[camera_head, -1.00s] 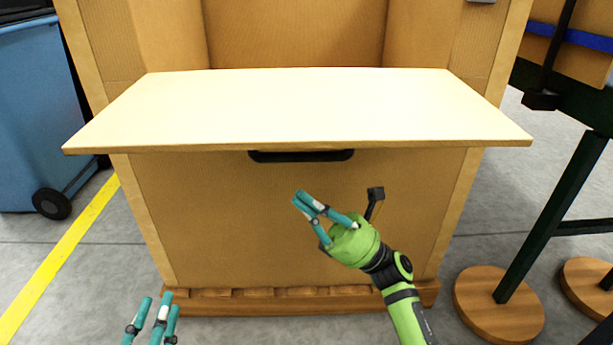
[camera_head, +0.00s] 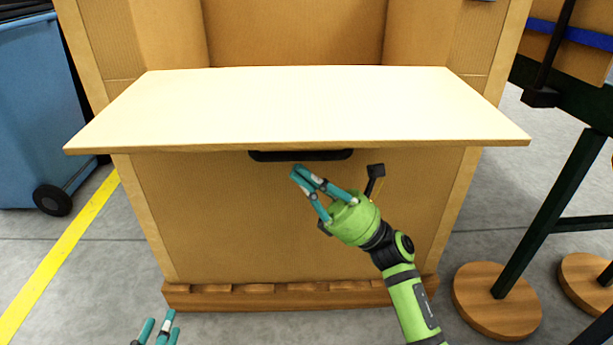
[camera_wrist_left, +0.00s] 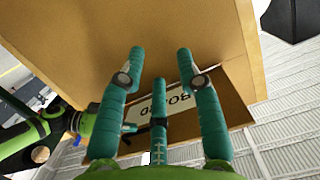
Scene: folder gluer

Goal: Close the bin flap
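The bin flap (camera_head: 300,105) is a pale flat panel that sticks out level from the front of the cardboard bin (camera_head: 220,225), so it stands open. A dark handle (camera_head: 300,155) shows just under its front edge. My right gripper (camera_head: 298,174) is in front of the bin, just below the handle. Its teal fingertips look close together, but I cannot tell if they are open or shut, and contact is unclear. My left gripper (camera_head: 158,330) is low at the bottom left, partly cut off. In the left wrist view its fingers (camera_wrist_left: 160,65) are apart with nothing between them.
A blue wheeled bin (camera_head: 40,110) stands at the left beside a yellow floor line (camera_head: 65,245). A dark stand with round wooden feet (camera_head: 497,300) is at the right. The left wrist view shows a lettered label (camera_wrist_left: 175,98) on cardboard.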

